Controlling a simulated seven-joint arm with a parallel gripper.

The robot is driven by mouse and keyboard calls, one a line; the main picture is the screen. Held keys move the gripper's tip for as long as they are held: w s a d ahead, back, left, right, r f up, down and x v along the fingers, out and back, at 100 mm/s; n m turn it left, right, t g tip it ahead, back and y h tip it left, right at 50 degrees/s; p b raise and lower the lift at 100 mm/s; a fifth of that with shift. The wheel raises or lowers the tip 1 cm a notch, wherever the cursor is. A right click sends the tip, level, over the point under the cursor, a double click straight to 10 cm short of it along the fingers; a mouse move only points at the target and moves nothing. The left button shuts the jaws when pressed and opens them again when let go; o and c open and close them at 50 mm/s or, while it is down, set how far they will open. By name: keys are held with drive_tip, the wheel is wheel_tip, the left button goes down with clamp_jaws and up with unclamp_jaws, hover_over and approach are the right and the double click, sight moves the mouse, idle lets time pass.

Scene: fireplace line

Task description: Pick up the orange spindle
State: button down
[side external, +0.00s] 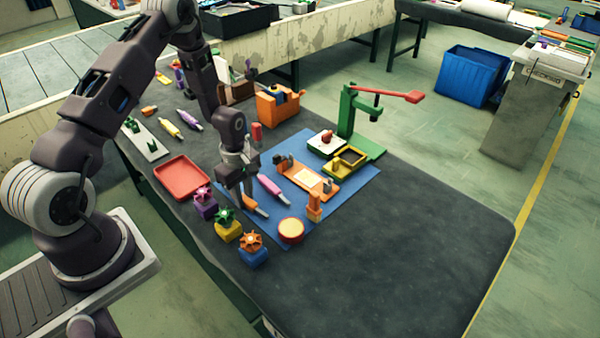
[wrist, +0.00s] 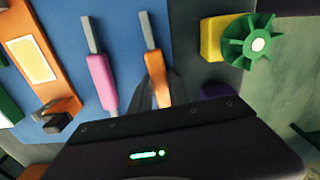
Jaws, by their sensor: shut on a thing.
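The orange spindle (side external: 250,205) has an orange handle and a grey shaft, and lies on the blue mat (side external: 350,188). In the wrist view the spindle (wrist: 152,63) runs up from between the fingers, its grey shaft pointing away. My gripper (side external: 245,199) is low over the mat, shut on the orange handle; in the wrist view the gripper (wrist: 160,88) has one dark finger on each side of it. A similar pink spindle (side external: 272,190) lies beside it, apart from the fingers, and also shows in the wrist view (wrist: 100,75).
Purple, yellow and blue blocks with star knobs stand near the gripper, the yellow block (wrist: 211,40) close by. A red tray (side external: 181,178), an orange fixture (side external: 320,183) and a green press (side external: 347,112) surround the work. The dark table's right front (side external: 400,260) is clear.

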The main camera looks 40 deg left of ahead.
drive_tip(key=shift+r, duration=0.1)
drive_tip(key=shift+r, duration=3.9)
